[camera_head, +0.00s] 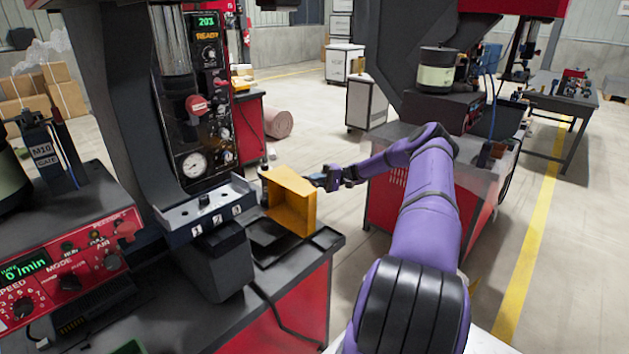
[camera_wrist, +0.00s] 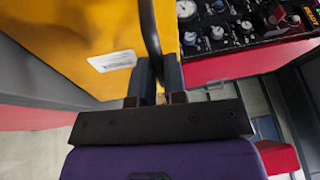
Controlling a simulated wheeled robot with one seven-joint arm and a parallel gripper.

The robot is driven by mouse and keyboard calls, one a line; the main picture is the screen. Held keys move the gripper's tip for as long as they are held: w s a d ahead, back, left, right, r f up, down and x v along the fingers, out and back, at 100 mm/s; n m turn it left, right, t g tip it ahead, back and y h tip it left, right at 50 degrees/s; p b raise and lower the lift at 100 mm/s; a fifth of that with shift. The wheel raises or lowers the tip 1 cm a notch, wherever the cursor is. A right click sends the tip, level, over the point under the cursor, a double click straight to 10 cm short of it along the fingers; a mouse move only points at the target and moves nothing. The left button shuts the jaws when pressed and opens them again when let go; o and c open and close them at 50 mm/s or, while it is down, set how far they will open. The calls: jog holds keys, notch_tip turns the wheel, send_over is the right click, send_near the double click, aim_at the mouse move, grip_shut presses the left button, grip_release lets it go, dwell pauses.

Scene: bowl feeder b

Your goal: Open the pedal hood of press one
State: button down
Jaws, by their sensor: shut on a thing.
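The yellow pedal hood (camera_head: 293,203) stands raised and tilted above a black base plate (camera_head: 262,241) at the foot of the press. Its hollow side shows in the head view. In the wrist view the hood's yellow wall (camera_wrist: 70,35) with a white label fills the upper left. My gripper (camera_head: 322,180) is at the hood's right edge. In the wrist view its fingers (camera_wrist: 158,80) are shut at a dark curved bar (camera_wrist: 149,32) beside the yellow wall. The exact contact is partly hidden by the fingers. The pedal itself I cannot make out clearly.
The press column (camera_head: 110,90) and its gauge panel (camera_head: 195,120) stand behind the hood. A step with numbered marks (camera_head: 200,212) is just left of it. A red control box (camera_head: 65,265) is at lower left. Open floor (camera_head: 335,235) lies to the right, before another red bench (camera_head: 395,200).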

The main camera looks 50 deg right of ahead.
jog(key=shift+f, duration=0.15)
jog(key=c, duration=1.2)
grip_release()
jog(key=shift+a, duration=0.1)
jog(key=shift+o, duration=0.2)
jog(key=v, duration=1)
jog(key=shift+d, duration=0.4)
jog(key=shift+s, duration=0.15)
